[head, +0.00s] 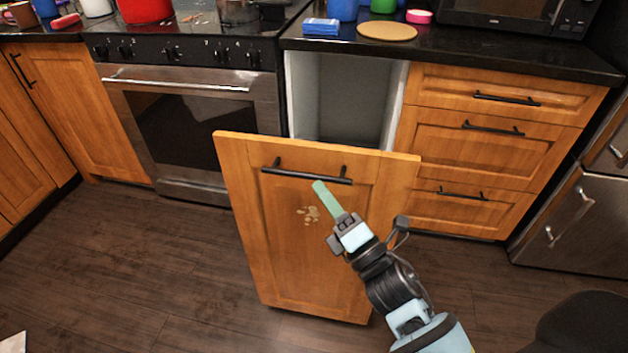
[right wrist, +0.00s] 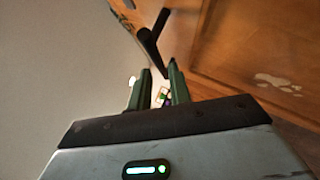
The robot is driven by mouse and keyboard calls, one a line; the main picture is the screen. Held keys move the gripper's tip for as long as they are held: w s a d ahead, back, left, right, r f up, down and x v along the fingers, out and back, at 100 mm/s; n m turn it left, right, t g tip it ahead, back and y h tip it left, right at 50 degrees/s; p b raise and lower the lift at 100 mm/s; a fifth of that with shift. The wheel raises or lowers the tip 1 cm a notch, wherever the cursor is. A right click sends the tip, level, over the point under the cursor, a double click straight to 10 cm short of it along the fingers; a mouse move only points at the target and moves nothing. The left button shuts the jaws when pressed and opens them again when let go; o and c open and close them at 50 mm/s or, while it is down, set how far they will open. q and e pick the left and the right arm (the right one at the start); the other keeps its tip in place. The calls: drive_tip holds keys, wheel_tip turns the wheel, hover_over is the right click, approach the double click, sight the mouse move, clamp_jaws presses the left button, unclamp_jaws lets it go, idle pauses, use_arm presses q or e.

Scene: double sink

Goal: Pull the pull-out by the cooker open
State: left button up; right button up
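The pull-out (head: 240,190) is a tall wooden front by the cooker (head: 190,110). It stands well out from its cabinet, and the grey opening (head: 340,95) shows behind it. Its black bar handle (head: 290,174) runs across the top of the front. My right gripper (head: 320,186) is at the handle's right half, just below the bar in the head view. In the right wrist view its two green fingers (right wrist: 160,85) are apart with nothing seen between them, and the handle (right wrist: 152,42) lies just beyond the tips. My left gripper is not in view.
Wooden drawers (head: 480,130) with black handles are to the right of the opening, and a steel fridge (head: 580,225) stands further right. The dark counter holds a round board (head: 387,31), a blue box (head: 321,26) and a microwave (head: 510,15).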

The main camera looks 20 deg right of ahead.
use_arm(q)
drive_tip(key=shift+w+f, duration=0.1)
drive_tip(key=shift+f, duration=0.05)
use_arm(e)
drive_tip(key=shift+v, duration=1.45)
drive_tip(key=shift+f, duration=0.15)
